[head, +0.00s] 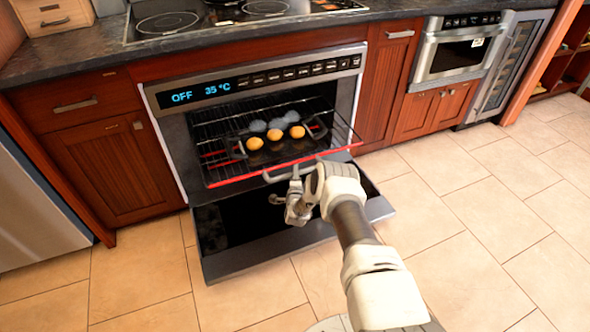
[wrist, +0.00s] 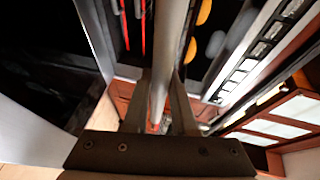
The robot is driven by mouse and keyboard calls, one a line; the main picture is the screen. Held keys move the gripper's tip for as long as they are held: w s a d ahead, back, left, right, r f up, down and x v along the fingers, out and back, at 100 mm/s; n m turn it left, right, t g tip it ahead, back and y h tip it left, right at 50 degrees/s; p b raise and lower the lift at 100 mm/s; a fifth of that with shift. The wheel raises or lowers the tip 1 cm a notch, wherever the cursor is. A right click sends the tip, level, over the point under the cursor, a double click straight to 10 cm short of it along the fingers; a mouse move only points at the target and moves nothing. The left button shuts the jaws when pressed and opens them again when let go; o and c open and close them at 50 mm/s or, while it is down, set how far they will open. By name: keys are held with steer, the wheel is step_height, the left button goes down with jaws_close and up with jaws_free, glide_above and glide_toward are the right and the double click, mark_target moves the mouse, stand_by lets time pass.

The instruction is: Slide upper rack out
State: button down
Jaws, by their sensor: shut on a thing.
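The upper rack (head: 222,182) is a dark wire rack with a red front edge, sticking partly out of the open oven (head: 182,130). A dark tray (head: 272,152) with yellow and grey round items rests on it. My gripper (head: 294,186) is at the rack's front, shut on a grey bar (head: 275,176). In the wrist view, this bar (wrist: 170,45) runs between the two fingers (wrist: 160,100), with red rack edges (wrist: 125,25) to its left. The bar looks like the rack's front handle; its attachment is partly hidden by my gripper.
The oven door (head: 240,258) is folded down below the rack. A control panel (head: 260,80) reads OFF and 35 °C above the opening. Wooden cabinets (head: 110,165) stand on both sides. The tiled floor (head: 470,230) is clear.

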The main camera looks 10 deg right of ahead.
steer(key=shift+s, duration=0.2)
stand_by(0.3)
steer(key=c, duration=0.7)
jaws_free()
steer(key=shift+c, duration=0.2)
steer(key=p+v, duration=0.5)
steer(key=v, duration=1.2)
steer(key=shift+s, duration=0.25)
steer(key=shift+d+r, duration=0.1)
